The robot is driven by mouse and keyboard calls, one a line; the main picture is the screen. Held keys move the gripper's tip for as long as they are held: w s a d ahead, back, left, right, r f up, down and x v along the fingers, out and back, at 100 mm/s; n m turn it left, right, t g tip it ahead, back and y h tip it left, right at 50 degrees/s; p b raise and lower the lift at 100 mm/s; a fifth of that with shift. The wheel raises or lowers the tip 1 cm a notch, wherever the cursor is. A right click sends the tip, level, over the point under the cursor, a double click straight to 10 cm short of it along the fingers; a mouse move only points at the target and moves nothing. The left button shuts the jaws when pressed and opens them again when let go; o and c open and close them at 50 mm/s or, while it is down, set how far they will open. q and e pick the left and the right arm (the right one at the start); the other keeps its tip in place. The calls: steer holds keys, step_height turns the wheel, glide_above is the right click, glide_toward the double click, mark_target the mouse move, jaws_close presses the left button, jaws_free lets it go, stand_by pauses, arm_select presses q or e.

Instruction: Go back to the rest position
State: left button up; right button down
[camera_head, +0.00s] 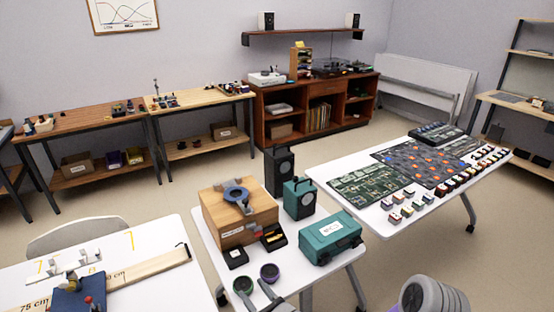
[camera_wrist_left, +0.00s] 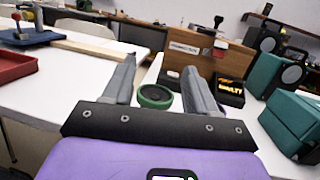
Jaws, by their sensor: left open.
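My left gripper (camera_head: 254,293) shows at the bottom middle of the head view, at the near edge of the middle white table. In the left wrist view its two grey fingers (camera_wrist_left: 161,68) stand wide apart with nothing between them in their grip. A green-rimmed speaker driver (camera_wrist_left: 155,97) lies on the table beyond, seen in the gap between the fingers. The same driver (camera_head: 242,284) and a purple-rimmed driver (camera_head: 269,272) lie close to the gripper in the head view. My right gripper cannot be made out.
A wooden box (camera_head: 240,226) with a blue ring on top stands behind the drivers. A teal case (camera_head: 331,237) and a teal speaker (camera_head: 299,199) stand right of it. A left table holds a wooden ruler board (camera_head: 150,265); a right table holds circuit boards (camera_head: 372,184).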

arm_select(q)
steer(key=a+f+n+g, duration=0.1)
steer(key=g, duration=0.1)
steer(key=a+f+g, duration=0.1)
steer(key=a, duration=0.1)
steer(key=shift+w+a+f+n+g, duration=0.15)
steer(key=shift+w+f+n+g, duration=0.05)
steer(key=shift+f+n+g, duration=0.2)
steer(key=s+a+f+n+g+h, duration=0.4)
steer(key=s+f+n+g+h, duration=0.2)
steer(key=s+f+g, duration=0.5)
steer(key=s+d+f+n+g+h, duration=0.4)
steer(key=s+d+n+h, duration=0.4)
steer(key=s+n+h, duration=0.4)
steer(key=shift+s+a+f+n+t+y, duration=0.15)
steer(key=shift+a+f+n+t, duration=0.5)
steer(key=shift+n, duration=1.15)
steer(key=shift+a+f+n+t+y, duration=0.3)
steer(key=shift+a+n+t, duration=0.5)
steer(key=shift+n, duration=1)
steer(key=shift+s+a+f+n+t+y, duration=0.1)
steer(key=shift+a+f+n+t, duration=0.6)
steer(key=shift+n, duration=1.1)
